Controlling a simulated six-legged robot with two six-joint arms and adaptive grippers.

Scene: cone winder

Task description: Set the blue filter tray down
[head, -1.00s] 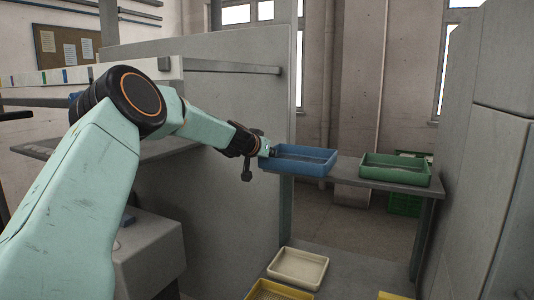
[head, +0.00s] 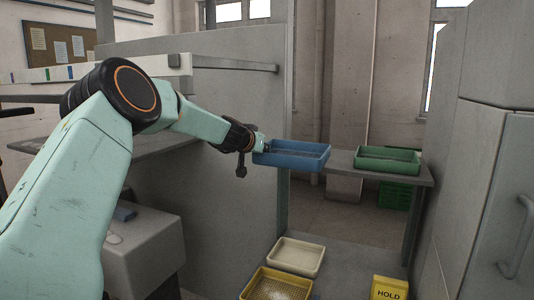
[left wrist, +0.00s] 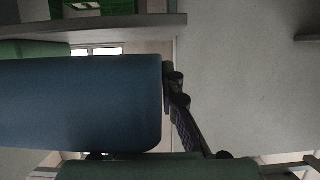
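The blue filter tray (head: 291,160) is level at the left part of a grey shelf in the head view. My left gripper (head: 261,146) is shut on its left end wall. In the left wrist view the tray (left wrist: 80,105) fills the left half, with a dark gripper finger (left wrist: 182,115) against its end. The other finger is hidden. I cannot tell whether the tray touches the shelf or hangs just above it. My right gripper is not in view.
A green tray (head: 388,160) stands on the grey shelf (head: 341,168), right of the blue one, with a gap between. Below are a cream tray (head: 295,257), a yellow tray (head: 276,285) and a yellow HOLD sign (head: 389,289). A grey cabinet (head: 485,170) stands at right.

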